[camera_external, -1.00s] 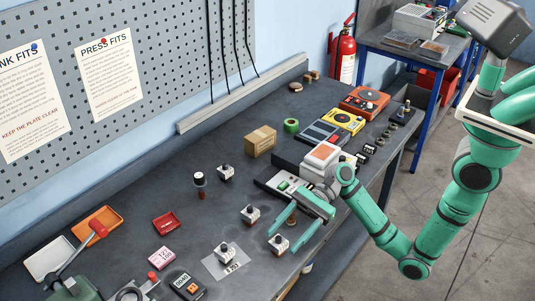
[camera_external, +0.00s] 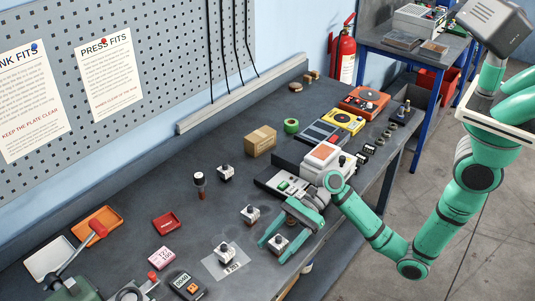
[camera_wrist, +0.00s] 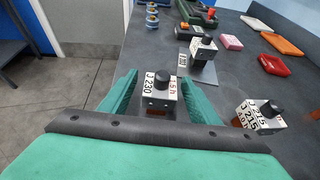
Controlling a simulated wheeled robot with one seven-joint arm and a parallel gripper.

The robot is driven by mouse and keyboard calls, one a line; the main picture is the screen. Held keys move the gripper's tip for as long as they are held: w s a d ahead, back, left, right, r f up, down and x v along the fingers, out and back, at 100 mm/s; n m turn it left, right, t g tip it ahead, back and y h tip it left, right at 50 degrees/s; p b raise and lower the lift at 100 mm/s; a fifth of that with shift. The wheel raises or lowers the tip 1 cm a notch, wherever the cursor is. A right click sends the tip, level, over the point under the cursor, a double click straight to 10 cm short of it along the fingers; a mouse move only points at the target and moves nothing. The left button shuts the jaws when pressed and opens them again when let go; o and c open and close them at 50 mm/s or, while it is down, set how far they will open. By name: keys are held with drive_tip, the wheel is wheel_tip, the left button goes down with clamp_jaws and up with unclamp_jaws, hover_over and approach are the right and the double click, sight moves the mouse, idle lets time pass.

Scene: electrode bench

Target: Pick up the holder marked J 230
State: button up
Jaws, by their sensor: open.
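The holder marked J 230 (camera_wrist: 158,97) is a small pale block with a black knob on top, standing upright on the bench. In the external view the same holder (camera_external: 278,243) is near the bench's front edge. My gripper (camera_external: 273,251) is open, with one finger on each side of the holder. I cannot tell whether either finger touches it. The holder's lower part is partly hidden by my gripper in the wrist view.
A similar holder marked J 215 (camera_wrist: 262,117) stands close to the right finger. Another holder (camera_external: 224,252) stands on a grey plate (camera_external: 238,271). A further holder (camera_external: 225,172) is farther back. The scale-like device (camera_external: 323,158) stands behind my gripper.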

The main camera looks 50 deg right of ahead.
sight(273, 250)
drive_tip(key=shift+x, duration=1.5)
clamp_jaws()
drive_tip(key=shift+r, duration=0.15)
